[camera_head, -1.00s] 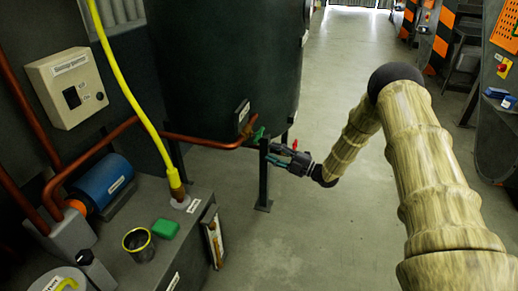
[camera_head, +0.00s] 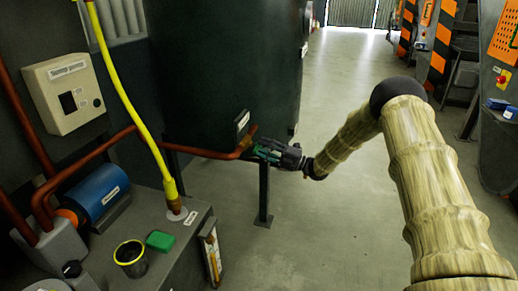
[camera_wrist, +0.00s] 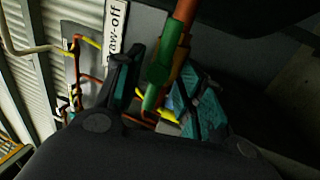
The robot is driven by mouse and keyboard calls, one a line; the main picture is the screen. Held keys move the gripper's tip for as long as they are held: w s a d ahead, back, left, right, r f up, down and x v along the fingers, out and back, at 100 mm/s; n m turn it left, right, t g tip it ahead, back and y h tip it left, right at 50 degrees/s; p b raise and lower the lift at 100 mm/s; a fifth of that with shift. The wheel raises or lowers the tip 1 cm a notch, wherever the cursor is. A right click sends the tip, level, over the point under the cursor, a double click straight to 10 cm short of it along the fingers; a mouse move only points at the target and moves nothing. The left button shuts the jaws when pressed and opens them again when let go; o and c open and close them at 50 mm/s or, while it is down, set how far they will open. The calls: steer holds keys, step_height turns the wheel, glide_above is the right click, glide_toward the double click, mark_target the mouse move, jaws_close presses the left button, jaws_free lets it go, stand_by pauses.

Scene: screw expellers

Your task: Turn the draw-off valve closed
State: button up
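The draw-off valve has a green lever handle (camera_wrist: 160,75) at the end of a copper pipe (camera_head: 205,153) under the dark tank. In the head view the handle (camera_head: 262,153) is partly covered by my gripper (camera_head: 268,154), which reaches it from the right. In the wrist view my gripper (camera_wrist: 160,103) has its two fingers apart, one on each side of the green handle. Dark gaps show beside the handle; contact is not clear. A white label (camera_wrist: 115,30) ending in "-off" is beside the valve.
The dark tank (camera_head: 225,60) stands above the valve on a metal leg (camera_head: 264,195). A bench (camera_head: 185,235) at left carries a blue motor (camera_head: 100,190), a dark cup (camera_head: 130,257) and a green block (camera_head: 160,241). A yellow hose (camera_head: 127,90) rises from it.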

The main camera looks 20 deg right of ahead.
steer(key=shift+x, duration=1.2)
steer(key=shift+c, duration=0.3)
jaws_close()
